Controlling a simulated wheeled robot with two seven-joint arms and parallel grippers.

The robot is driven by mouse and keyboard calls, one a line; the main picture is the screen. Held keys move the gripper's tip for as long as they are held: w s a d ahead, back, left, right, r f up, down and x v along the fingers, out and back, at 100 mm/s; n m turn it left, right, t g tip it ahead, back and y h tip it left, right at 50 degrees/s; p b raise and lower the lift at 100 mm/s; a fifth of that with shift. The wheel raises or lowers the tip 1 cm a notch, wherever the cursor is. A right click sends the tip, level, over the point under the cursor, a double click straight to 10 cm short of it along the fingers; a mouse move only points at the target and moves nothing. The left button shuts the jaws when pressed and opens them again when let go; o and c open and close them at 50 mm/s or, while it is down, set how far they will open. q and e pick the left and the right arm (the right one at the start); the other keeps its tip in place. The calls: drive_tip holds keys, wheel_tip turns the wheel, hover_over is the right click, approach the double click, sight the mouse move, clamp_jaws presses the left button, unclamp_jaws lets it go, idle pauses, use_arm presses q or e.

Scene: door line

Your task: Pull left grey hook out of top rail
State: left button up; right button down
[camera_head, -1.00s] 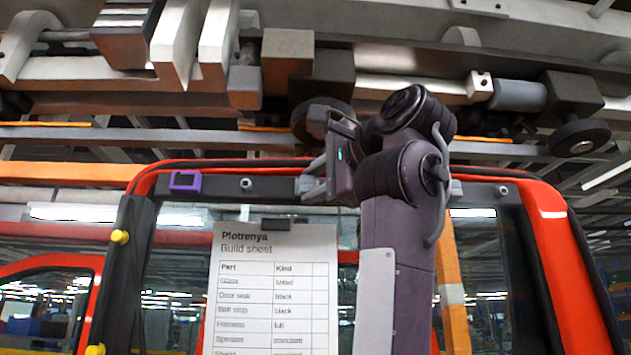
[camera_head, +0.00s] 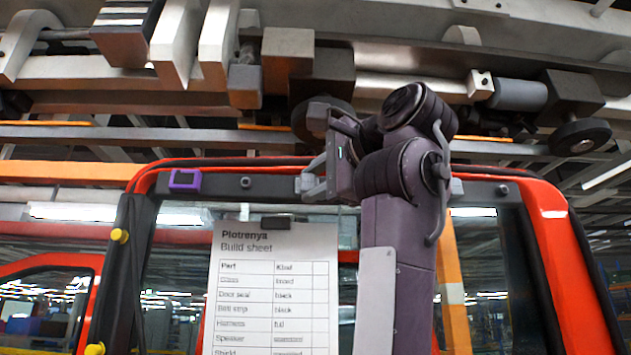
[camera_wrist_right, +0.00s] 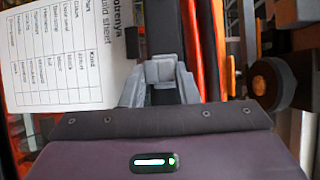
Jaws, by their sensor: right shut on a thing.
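The left grey hook (camera_head: 299,185) is a small light grey piece on the black top rail (camera_head: 272,187) of the red door frame. My right gripper (camera_head: 313,184) is at the rail and shut on this hook. The fingers and arm cover much of it. In the right wrist view the grey hook (camera_wrist_right: 160,70) is between the two grey fingertips of my right gripper (camera_wrist_right: 160,84), against the dark rail. Whether it is still seated in the rail I cannot tell. Another light grey piece (camera_head: 456,187) shows on the rail just right of my arm. My left gripper is not in view.
A build sheet (camera_head: 265,290) hangs by a black clip (camera_head: 285,223) below the rail, close left of my arm. A purple block (camera_head: 185,180) sits at the rail's left end. Yellow knobs (camera_head: 120,236) are on the left post. Overhead beams and a roller (camera_head: 579,137) are close above.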

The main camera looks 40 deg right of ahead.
drive_tip(key=shift+a+f, duration=0.1)
drive_tip(key=shift+f, duration=0.1)
drive_tip(key=shift+s, duration=0.1)
drive_tip(key=shift+s+a+r, duration=0.15)
drive_tip(key=shift+s+a, duration=0.1)
drive_tip(key=shift+s, duration=0.25)
drive_tip(key=shift+s+a+b, duration=0.25)
drive_tip(key=shift+s+b, duration=0.1)
drive_tip(key=shift+s, duration=0.05)
drive_tip(key=s+a+f+b, duration=0.8)
drive_tip(key=s+f+b, duration=0.4)
drive_tip(key=b, duration=0.6)
drive_tip(key=shift+s+a, duration=0.3)
drive_tip(key=shift+s, duration=0.75)
